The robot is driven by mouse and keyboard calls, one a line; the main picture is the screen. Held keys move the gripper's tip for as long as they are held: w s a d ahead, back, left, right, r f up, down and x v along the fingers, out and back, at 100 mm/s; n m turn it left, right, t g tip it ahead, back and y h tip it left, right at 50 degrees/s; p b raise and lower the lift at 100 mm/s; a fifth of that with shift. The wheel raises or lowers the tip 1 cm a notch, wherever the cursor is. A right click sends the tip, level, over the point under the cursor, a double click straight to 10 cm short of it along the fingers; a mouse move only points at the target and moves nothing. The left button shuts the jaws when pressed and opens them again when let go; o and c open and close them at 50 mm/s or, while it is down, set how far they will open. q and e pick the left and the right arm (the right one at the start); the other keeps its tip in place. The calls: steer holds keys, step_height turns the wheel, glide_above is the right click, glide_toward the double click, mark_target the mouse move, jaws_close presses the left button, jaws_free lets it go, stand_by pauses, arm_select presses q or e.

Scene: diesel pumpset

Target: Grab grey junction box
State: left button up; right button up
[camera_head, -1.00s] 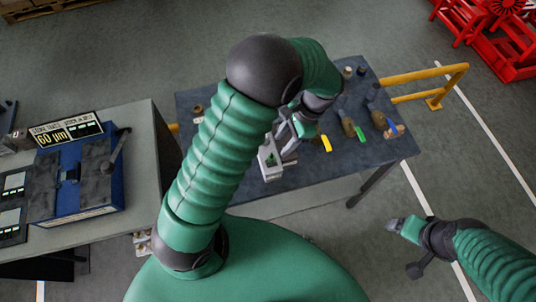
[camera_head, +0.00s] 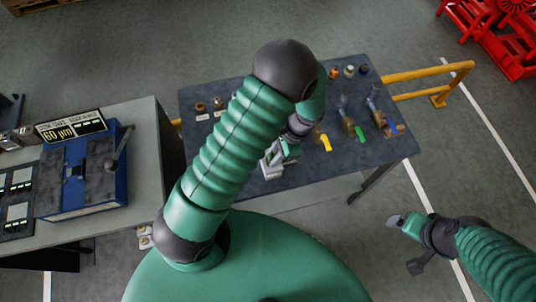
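The grey junction box (camera_head: 270,170) is a small pale box on the dark table, near its front edge. It is partly hidden by my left arm and gripper. My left gripper (camera_head: 279,153) is right over the box, at its upper side. I cannot make out whether its fingers touch the box or how far apart they are. My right gripper (camera_head: 404,222) is off the table's front right corner, above the floor and away from the box. Its finger opening is not clear.
The dark table (camera_head: 330,172) also holds valves with yellow (camera_head: 325,142), green (camera_head: 361,134) and blue handles, and several small fittings at the back. A yellow rail (camera_head: 430,72) stands at right. A blue machine (camera_head: 85,175) sits on a bench at left.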

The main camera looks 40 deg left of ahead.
arm_select(q)
steer(key=shift+d+r, duration=0.1)
steer(key=shift+c, duration=1.1)
steer(key=shift+s+d+r, duration=0.1)
steer(key=shift+d, duration=0.15)
jaws_close()
arm_select(e)
steer(key=shift+s+d, duration=0.15)
steer(key=shift+d, duration=0.25)
arm_select(q)
steer(key=shift+a, duration=0.3)
arm_select(e)
steer(key=shift+a, duration=0.3)
arm_select(q)
steer(key=shift+d, duration=0.15)
arm_select(e)
steer(key=shift+d, duration=0.2)
steer(key=shift+a, duration=0.1)
